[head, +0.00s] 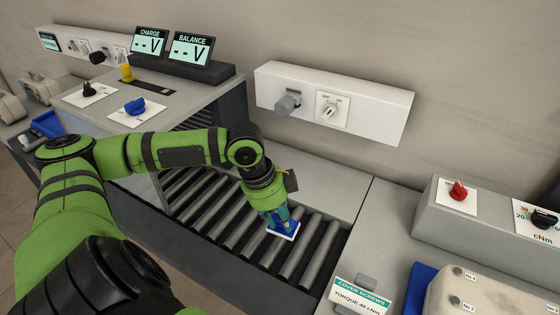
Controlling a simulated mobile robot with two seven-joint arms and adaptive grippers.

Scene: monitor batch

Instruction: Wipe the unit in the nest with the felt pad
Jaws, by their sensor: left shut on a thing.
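My left gripper (277,212) is shut on a small blue block with a white underside, which looks like the felt pad (288,230). It holds the pad over the roller conveyor (318,247); I cannot tell if the pad touches the rollers. A beige unit (500,300) with numbered labels sits at the bottom right, partly cut off by the picture's edge. A blue piece beside it (418,287) may be the nest, but most of it is hidden. The pad is well to the left of the unit. My right gripper is not in view.
A "cover screws" sign (361,293) stands between the conveyor and the unit. A grey box with a red knob (458,191) rises behind the unit. A white wall panel (383,110) is at the back. The "charge" and "balance" displays (190,50) stand back left.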

